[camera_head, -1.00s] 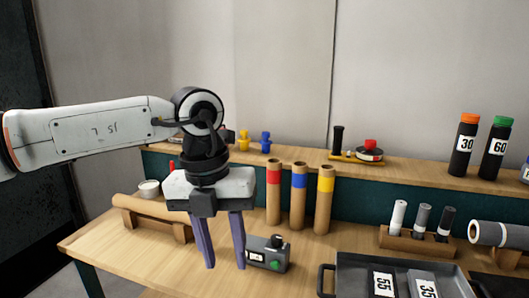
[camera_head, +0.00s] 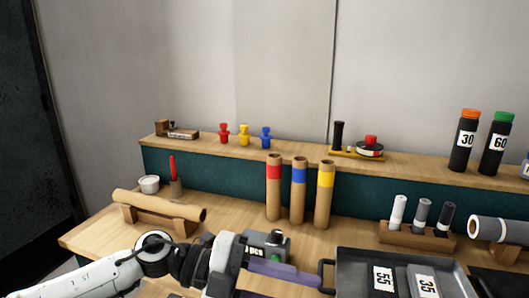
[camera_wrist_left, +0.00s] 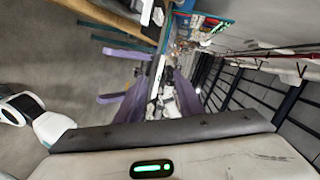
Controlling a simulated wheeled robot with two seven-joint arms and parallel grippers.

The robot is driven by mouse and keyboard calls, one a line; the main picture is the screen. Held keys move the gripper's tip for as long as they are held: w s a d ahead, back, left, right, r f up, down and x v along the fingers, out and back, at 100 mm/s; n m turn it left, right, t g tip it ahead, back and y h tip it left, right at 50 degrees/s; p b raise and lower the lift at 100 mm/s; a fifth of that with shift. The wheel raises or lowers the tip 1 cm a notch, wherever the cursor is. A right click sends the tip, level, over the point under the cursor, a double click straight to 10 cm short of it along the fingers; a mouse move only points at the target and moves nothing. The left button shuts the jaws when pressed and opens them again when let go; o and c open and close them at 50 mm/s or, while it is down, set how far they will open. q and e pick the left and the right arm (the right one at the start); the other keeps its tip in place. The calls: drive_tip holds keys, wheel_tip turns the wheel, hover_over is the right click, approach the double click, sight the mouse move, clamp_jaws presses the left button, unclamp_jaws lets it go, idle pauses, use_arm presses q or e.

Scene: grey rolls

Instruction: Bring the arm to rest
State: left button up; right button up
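My left arm (camera_head: 90,278) lies low along the bottom left of the head view, in front of the wooden table (camera_head: 100,243). My left gripper (camera_head: 300,284) points right there, with its purple fingers close to the left side of the dark tray (camera_head: 345,262). In the left wrist view its two fingers (camera_wrist_left: 156,100) stand apart with nothing clearly held between them. The lower finger is partly cut off in the head view.
A grey box with a green button (camera_head: 265,243) stands just behind the left gripper. Cardboard tubes (camera_head: 298,195) stand behind it. A brown roll (camera_head: 160,204) lies on a cradle at left. A rack of small rolls (camera_head: 420,235) stands behind the tray.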

use_arm(q)
drive_tip(key=w+a+f+n+t+y, duration=0.2)
drive_tip(key=a+f+n+t, duration=0.55)
drive_tip(key=n, duration=0.25)
drive_tip(key=w+a+f+n+t+y, duration=0.2)
drive_tip(key=a+f+n+t+y, duration=0.1)
drive_tip(key=a+f+n+t, duration=0.55)
drive_tip(key=s+a+f+n+g+y, duration=0.6)
drive_tip(key=s+a+f+n+y, duration=0.25)
drive_tip(key=s+a+f, duration=1.2)
use_arm(e)
drive_tip(key=d+f+n+t+h, duration=0.4)
drive_tip(key=f+n, duration=0.3)
drive_tip(key=n, duration=1)
drive_tip(key=d+f+n+t+h, duration=0.2)
drive_tip(key=f+n+t+h, duration=0.4)
drive_tip(key=n, duration=1.1)
use_arm(q)
drive_tip(key=d+n, duration=0.4)
drive_tip(key=d, duration=1)
drive_tip(key=shift+w+d+f+n+t, duration=0.2)
drive_tip(key=shift+w+d+n+t, duration=0.1)
drive_tip(key=shift+w+t, duration=0.1)
use_arm(e)
drive_tip(key=s+f+m+g, duration=0.6)
drive_tip(key=s+f+m, duration=0.4)
drive_tip(key=s+f, duration=0.2)
drive_tip(key=shift+d+f, duration=0.2)
drive_tip(key=shift+f, duration=0.75)
